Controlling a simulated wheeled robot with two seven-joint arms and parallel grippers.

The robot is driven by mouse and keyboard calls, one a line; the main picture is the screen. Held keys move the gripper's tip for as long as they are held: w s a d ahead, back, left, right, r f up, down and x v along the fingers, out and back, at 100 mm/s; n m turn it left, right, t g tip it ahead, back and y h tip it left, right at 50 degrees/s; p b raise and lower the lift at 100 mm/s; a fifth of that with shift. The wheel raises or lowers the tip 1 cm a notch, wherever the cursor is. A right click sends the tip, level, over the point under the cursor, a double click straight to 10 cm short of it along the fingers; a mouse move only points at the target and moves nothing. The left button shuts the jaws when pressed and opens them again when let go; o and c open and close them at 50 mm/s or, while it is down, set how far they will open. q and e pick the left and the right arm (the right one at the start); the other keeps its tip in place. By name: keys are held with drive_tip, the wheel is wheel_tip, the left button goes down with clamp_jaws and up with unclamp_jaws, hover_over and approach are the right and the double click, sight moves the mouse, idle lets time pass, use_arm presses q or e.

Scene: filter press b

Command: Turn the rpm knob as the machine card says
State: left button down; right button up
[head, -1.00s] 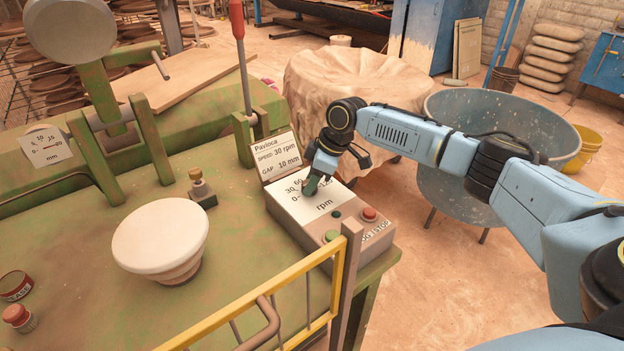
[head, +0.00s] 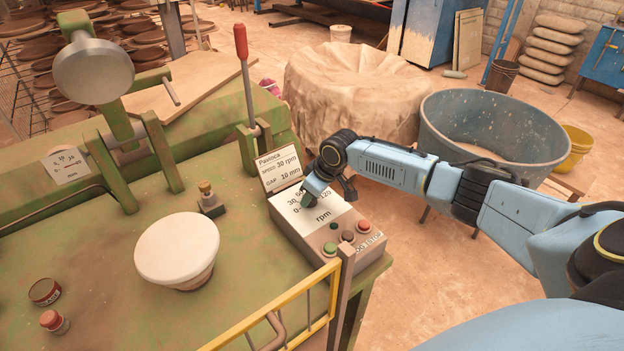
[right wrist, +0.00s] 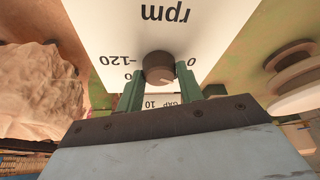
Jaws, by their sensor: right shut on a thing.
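The rpm knob (right wrist: 158,67) is a dark round knob on a white dial plate, seen in the right wrist view with 0 and 120 printed around it. A pale mark on it points to the lower right there; the exact number it meets is hidden. My right gripper (right wrist: 160,80) is shut on the knob, one green finger on each side. In the head view my right gripper (head: 308,199) covers the knob on the grey control box (head: 303,238). The machine card (head: 279,170) behind the box reads speed 30 rpm, gap 10 mm. My left gripper is out of view.
Push buttons, including a red one (head: 364,227), sit at the box's front end. A yellow rail (head: 270,309) stands close in front. A red-handled lever (head: 243,75) rises behind the card. A round white-topped piece (head: 177,248) stands left on the green table.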

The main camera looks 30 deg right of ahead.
drive_tip(key=m+p, duration=0.2)
drive_tip(key=p, duration=0.1)
drive_tip(key=shift+a+r+h, duration=0.1)
drive_tip(key=shift+r+h, duration=0.1)
drive_tip(key=shift+h, duration=0.2)
drive_tip(key=shift+f+m+t+h+p, duration=0.15)
drive_tip(key=shift+m+t+h+p, duration=0.15)
drive_tip(key=shift+m+p, duration=0.6)
drive_tip(key=o, duration=1)
drive_tip(key=p+v, duration=0.1)
drive_tip(key=v, duration=1.2)
drive_tip(key=shift+p, duration=0.35)
